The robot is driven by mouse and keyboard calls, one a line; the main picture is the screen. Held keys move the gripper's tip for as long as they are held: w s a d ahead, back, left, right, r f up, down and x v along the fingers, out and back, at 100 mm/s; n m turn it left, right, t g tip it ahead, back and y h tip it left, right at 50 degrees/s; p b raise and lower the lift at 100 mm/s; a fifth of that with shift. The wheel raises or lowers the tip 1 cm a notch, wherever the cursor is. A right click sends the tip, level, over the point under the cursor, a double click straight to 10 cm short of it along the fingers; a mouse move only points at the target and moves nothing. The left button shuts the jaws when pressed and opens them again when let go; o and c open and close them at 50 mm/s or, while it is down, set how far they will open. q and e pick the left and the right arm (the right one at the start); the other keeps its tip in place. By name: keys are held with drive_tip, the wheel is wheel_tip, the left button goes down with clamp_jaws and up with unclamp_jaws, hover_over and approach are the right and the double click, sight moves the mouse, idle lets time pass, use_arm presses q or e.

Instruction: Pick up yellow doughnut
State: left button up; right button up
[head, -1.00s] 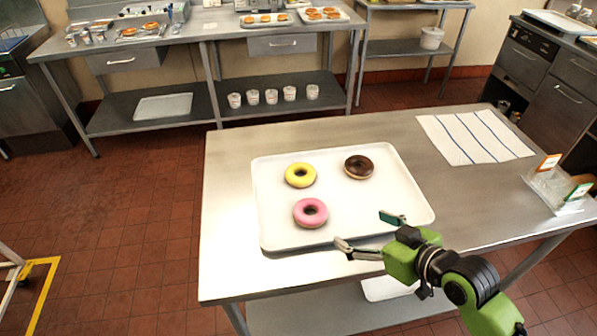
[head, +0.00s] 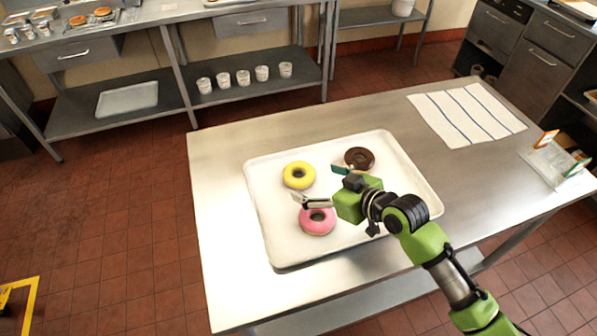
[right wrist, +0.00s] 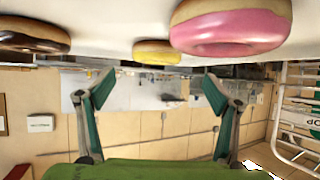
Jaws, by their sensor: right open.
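The yellow doughnut (head: 299,175) lies flat on the white tray (head: 275,225), toward its back left. It also shows near the top centre of the upside-down right wrist view (right wrist: 157,52), beyond the fingertips. My right gripper (head: 316,184) is over the tray, open and empty, just right of and in front of the yellow doughnut in the head view. In the right wrist view, its fingers (right wrist: 158,88) are spread apart with nothing between them. The yellow doughnut is fully visible in the head view. My left gripper is not in view.
A pink doughnut (head: 318,222) lies in front of the yellow one, partly covered by my right gripper. A chocolate doughnut (head: 360,158) lies to the right. A striped cloth (head: 466,114) and a card holder (head: 556,164) are on the table's right. The table's left (head: 222,195) is clear.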

sight(309, 184)
drive_tip(key=shift+x, duration=1.1)
drive_tip(key=shift+w+a+f, duration=0.2)
drive_tip(key=shift+w, duration=0.2)
drive_tip(key=shift+w+a+f+p, duration=0.2)
drive_tip(key=shift+w+p, duration=0.1)
drive_tip(key=shift+p, duration=0.2)
drive_tip(key=shift+d+p+x, duration=0.25)
drive_tip(key=shift+p+x, duration=0.1)
drive_tip(key=shift+x, duration=1.55)
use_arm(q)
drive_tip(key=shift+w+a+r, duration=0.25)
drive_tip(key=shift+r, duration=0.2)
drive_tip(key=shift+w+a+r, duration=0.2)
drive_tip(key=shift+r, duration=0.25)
use_arm(e)
drive_tip(key=shift+f, duration=0.2)
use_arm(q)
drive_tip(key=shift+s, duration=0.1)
use_arm(e)
drive_tip(key=c, duration=1.2)
